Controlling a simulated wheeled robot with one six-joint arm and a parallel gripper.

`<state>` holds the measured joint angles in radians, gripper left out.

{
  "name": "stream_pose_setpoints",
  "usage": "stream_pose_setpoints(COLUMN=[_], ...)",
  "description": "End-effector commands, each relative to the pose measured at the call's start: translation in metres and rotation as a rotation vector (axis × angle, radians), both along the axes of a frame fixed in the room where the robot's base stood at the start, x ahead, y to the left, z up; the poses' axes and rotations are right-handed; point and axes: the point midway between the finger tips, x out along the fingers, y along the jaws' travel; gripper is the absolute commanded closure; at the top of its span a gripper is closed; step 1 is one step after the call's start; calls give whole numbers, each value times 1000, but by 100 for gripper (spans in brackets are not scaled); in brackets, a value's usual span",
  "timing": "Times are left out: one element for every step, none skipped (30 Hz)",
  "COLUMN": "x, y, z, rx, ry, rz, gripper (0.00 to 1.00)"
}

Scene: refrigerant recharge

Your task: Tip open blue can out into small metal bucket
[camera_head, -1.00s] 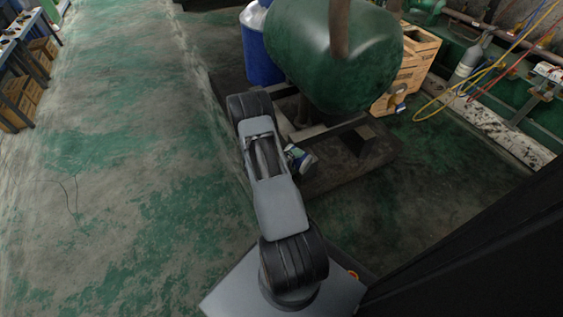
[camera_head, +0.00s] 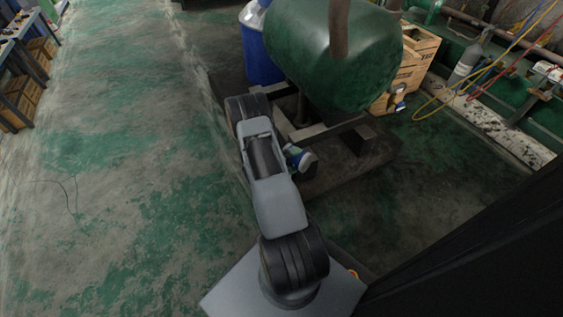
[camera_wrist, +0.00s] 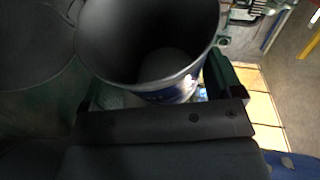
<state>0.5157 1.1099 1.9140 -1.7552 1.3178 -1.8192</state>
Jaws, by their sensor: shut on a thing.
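The open blue can (camera_wrist: 175,92) is in my gripper (camera_wrist: 155,85), its wide round mouth facing the wrist camera. Its inside is dark grey, with a paler floor or content low in it; I cannot tell which. The dark fingers show on both sides of the can. In the head view the can (camera_head: 298,158) is a small blue and white shape beside my arm, in front of the green tank's frame. My fingers are not clear there. I cannot make out the small metal bucket for sure; a dark rounded shape fills the left of the wrist view.
A green tank (camera_head: 335,55) on a dark stand (camera_head: 370,155) is close beyond the can. A blue drum (camera_head: 262,55) stands behind it. Wooden crates (camera_head: 415,65), a grey cylinder (camera_head: 466,62) and coloured hoses are at the right. Open floor (camera_head: 120,180) lies at the left.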

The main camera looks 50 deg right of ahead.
Motion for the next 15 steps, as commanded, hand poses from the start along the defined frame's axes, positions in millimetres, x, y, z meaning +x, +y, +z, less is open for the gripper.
stream_pose_setpoints(x=[0, 1, 1, 1, 1, 1, 1, 2, 2, 2, 2, 3, 3, 3, 3], y=[0, 0, 1, 1, 1, 1, 1, 1, 1, 1, 1, 1, 1, 1, 2], z=[0, -1, -1, -1, -1, -2, -2, -2, -2, -2, -3, -3, -3, -3, -3], rx=[-1, -1, -2, -3, -3, -4, -4, -4, -5, -4, -6, -5, -6, -7, -7], ry=[7, 10, 15, 19, 22, 27, 30, 33, 39, 43, 46, 50, 54, 57, 62], rz=[1, 1, 1, 1, 1, 1, 1, 2, 2, 2, 3, 3, 3, 4, 4], gripper=[48, 48, 48, 48, 48, 48, 48, 48, 48, 48, 48, 48, 48, 48, 48])
